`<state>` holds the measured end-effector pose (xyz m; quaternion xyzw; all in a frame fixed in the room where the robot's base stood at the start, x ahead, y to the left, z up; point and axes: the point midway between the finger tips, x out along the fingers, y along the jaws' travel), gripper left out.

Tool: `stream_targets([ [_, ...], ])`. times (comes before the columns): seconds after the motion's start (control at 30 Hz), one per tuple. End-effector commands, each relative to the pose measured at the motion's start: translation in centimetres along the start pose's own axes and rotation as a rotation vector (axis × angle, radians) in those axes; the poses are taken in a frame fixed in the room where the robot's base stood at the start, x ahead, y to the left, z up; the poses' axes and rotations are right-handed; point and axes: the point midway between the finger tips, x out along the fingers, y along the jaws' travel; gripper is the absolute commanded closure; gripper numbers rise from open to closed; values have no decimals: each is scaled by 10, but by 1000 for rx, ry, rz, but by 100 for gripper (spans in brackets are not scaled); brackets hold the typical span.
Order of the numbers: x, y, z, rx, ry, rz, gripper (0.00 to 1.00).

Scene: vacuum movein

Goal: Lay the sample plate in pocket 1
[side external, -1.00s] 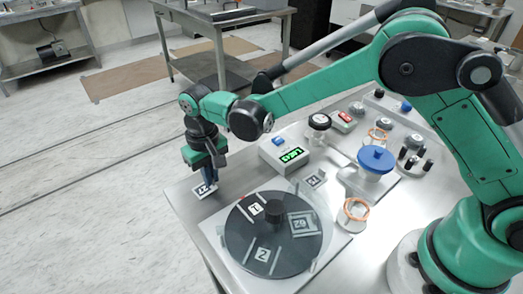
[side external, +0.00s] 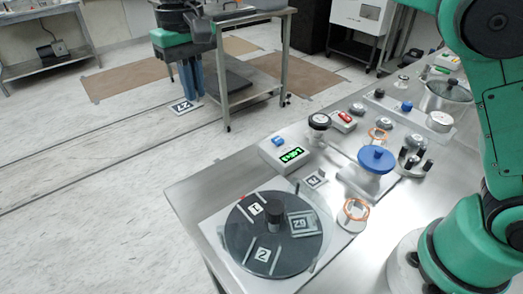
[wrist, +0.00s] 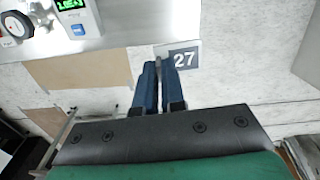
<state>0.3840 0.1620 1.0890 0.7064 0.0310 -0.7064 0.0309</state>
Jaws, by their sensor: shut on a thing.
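My gripper (side external: 189,94) is shut on the sample plate (side external: 181,107), a small pale plate marked 27, and holds it in the air. In the wrist view the plate (wrist: 186,57) sticks out at the blue fingertips (wrist: 158,66), with the floor behind it. The dark round turntable (side external: 238,238) stands at the table's front corner, well below and apart from the plate. One turntable label (side external: 255,208) looks like 1, but it is small. Another label (side external: 263,254) reads 2. A plate marked 29 or 62 (side external: 302,224) lies at the turntable's right side.
A clear cover partly spans the turntable, which has a black centre knob (side external: 273,213). A metal side table (side external: 255,85) is behind the gripper.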

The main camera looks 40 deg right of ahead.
Motion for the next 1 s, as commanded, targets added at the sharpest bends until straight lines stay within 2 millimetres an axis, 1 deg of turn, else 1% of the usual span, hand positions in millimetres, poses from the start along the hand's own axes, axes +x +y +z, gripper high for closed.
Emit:
stream_targets([
  [0.07, -5, 0, 4, -53, 0, 0, 100],
  [0.17, -11, 2, 13, -202, 0, 0, 100],
  [0.27, -17, 4, 27, -430, 0, 0, 100],
  [0.4, -23, 9, 50, -795, 0, 0, 100],
  [0.5, -25, 12, 66, -1035, 0, 0, 100],
  [0.6, -26, 16, 78, -1230, 0, -1, 100],
  [0.7, -26, 18, 87, -1370, 0, -1, 100],
  [0.83, -23, 19, 93, -1465, 0, -1, 100],
  [0.93, -11, 19, 94, -1487, 0, -1, 100],
  [1.0, 4, 19, 94, -1487, 0, 0, 100],
])
